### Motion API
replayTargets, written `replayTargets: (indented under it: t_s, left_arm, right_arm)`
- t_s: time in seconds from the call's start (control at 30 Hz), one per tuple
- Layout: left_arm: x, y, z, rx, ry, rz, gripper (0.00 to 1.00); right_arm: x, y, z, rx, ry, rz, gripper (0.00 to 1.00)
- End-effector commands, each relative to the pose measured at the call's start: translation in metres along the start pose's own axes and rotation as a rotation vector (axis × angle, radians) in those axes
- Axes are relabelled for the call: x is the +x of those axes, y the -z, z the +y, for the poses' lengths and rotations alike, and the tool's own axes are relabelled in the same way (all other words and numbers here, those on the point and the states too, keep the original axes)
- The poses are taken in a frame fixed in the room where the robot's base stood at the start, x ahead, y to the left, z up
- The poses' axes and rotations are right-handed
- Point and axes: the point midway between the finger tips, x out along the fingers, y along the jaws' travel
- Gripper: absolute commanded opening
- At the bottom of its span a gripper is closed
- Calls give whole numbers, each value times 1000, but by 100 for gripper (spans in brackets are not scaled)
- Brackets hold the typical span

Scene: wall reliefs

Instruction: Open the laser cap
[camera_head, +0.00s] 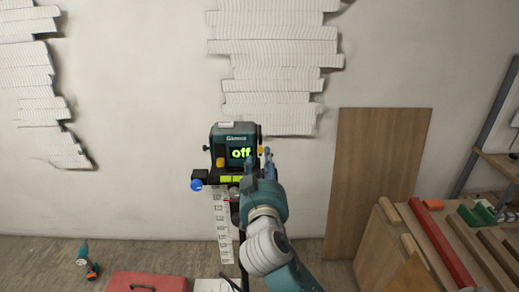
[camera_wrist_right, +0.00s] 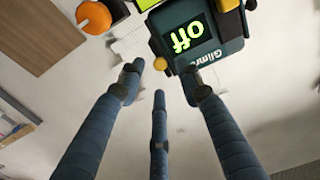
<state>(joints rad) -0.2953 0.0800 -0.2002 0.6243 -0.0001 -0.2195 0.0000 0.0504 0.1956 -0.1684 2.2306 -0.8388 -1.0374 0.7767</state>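The laser level (camera_head: 229,141) is a dark teal and black box in front of the wall, and its lit screen reads "off" in green. It also shows upside down at the top of the wrist view (camera_wrist_right: 202,47). Yellow parts and a blue knob (camera_head: 196,185) sit around it. I cannot tell which part is the cap. My right gripper (camera_head: 263,160) is at the box's lower right side in the head view. Its three blue fingers (camera_wrist_right: 160,80) are spread and empty in the wrist view; one fingertip overlaps the box there, and contact is unclear. My left gripper is not in view.
A wooden board (camera_head: 375,175) leans on the wall to the right. A wooden rack with a red bar (camera_head: 440,242) stands at the lower right. A red toolbox (camera_head: 148,282) and a drill (camera_head: 92,270) lie on the floor at the lower left.

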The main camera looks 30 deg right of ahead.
Motion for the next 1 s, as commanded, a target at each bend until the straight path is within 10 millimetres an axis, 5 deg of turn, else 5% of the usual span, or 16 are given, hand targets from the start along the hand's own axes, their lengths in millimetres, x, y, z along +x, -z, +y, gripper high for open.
replayTargets:
  t_s: [0.23,0.6,0.8,1.0]
  left_arm:
    - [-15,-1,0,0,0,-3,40]
    - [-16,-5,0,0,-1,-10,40]
    - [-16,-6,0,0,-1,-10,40]
    - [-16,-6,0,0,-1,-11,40]
  right_arm:
    - [34,2,0,-2,1,1,35]
    - [41,-1,0,0,1,-1,35]
    - [40,-1,0,0,1,-1,0]
    - [40,-1,0,1,1,-2,0]
